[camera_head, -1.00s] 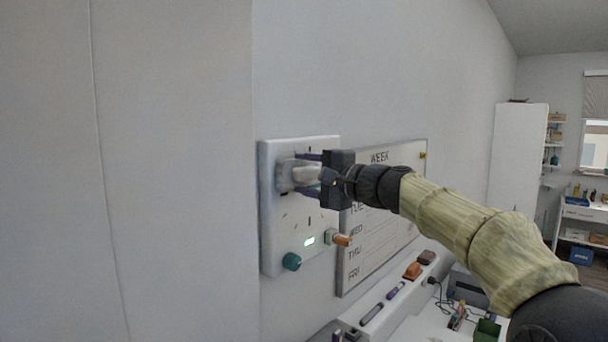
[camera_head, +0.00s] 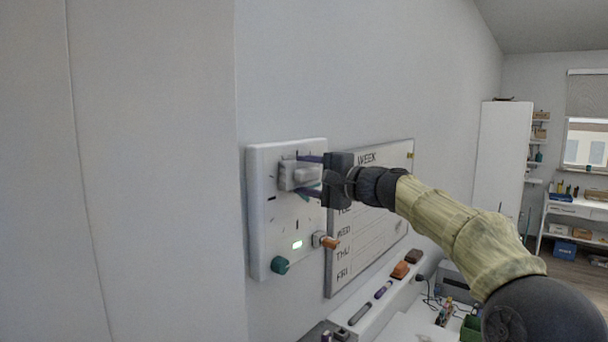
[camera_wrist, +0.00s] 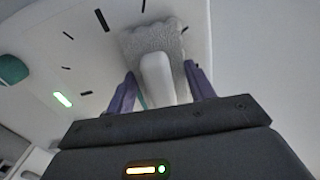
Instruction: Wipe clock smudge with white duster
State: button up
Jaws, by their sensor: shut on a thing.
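My gripper (camera_head: 312,177) is shut on the white duster (camera_head: 293,175) and holds it against or just in front of the upper part of the wall clock. The white square clock (camera_head: 262,229) has dark hour marks, a green-lit display, a teal knob and an orange-tipped knob. In the wrist view the duster (camera_wrist: 155,45) shows a fuzzy grey-white pad with a smooth white handle between two purple fingers. Its pad overlaps the clock face (camera_wrist: 50,50); whether it touches cannot be told. No smudge is clear; the duster and gripper hide part of the face.
A week planner board (camera_head: 372,235) hangs right of the clock, behind my gripper. A ledge below holds markers (camera_head: 383,289) and brown and orange blocks (camera_head: 401,270). Bare wall lies left of and above the clock.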

jog(key=shift+w+d+p, duration=0.4)
jog(key=shift+w+d, duration=0.15)
jog(key=shift+w, duration=0.25)
jog(key=shift+s+a, duration=0.1)
jog(key=shift+s+a+f+b, duration=0.15)
jog(key=shift+s+a+b, duration=0.2)
jog(key=shift+b, duration=0.45)
jog(key=shift+s+a+b, duration=0.7)
jog(key=shift+s+b, duration=0.2)
jog(key=shift+s, duration=0.1)
jog(key=shift+s+a, duration=0.1)
